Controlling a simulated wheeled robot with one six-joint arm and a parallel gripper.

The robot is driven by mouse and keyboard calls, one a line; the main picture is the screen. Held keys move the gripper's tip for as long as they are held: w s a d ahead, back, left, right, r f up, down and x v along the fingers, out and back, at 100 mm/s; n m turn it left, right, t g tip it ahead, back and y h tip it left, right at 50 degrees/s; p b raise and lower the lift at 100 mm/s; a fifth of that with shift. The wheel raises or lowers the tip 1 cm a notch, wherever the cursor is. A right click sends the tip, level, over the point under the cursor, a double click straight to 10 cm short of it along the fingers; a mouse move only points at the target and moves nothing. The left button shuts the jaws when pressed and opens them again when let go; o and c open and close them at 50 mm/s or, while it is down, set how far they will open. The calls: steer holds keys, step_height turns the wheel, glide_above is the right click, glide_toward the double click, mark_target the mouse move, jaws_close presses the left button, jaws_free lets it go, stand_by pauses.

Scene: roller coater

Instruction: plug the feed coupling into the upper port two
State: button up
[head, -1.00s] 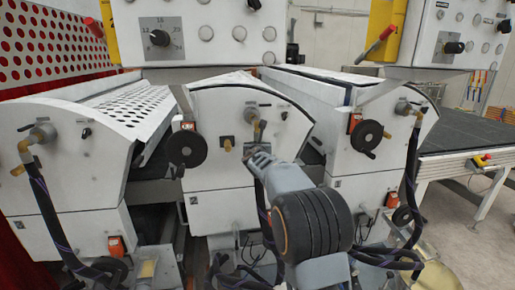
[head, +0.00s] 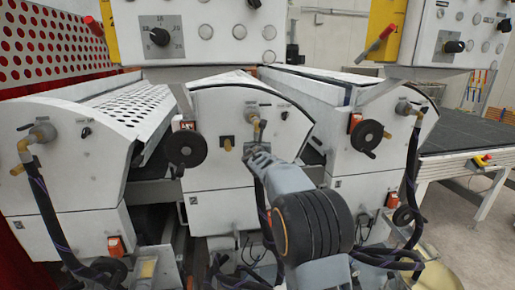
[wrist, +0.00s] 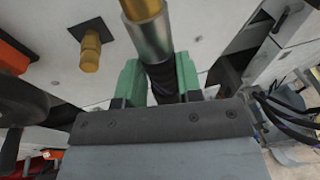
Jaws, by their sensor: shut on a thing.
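My gripper (wrist: 160,85) has green fingers shut on the feed coupling (wrist: 148,38), a silver collar with a brass end and a black hose below. The coupling points up out of the top of the wrist view, so its tip is hidden there. In the head view my gripper (head: 258,150) is at the front of the middle white machine, just below its upper port (head: 253,116), which has a grey fitting with brass beneath it. I cannot tell whether the coupling touches or is seated in the port.
A brass stub on a black plate (wrist: 90,50) sits left of the coupling, also in the head view (head: 228,144). A black handwheel (head: 186,148) stands out further left. The left and right machines carry hoses on their upper ports (head: 40,132). Several black hoses hang low.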

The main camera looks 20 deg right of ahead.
steer(key=shift+w+d+r+p, duration=0.15)
steer(key=shift+w+p, duration=0.2)
steer(key=shift+w, duration=0.3)
steer(key=shift+w+d+f+p, duration=0.1)
steer(key=shift+w+p, duration=0.25)
steer(key=shift+w, duration=0.3)
steer(key=o, duration=1.1)
steer(key=shift+o, duration=0.2)
steer(key=b+v, duration=0.3)
steer(key=v, duration=1.1)
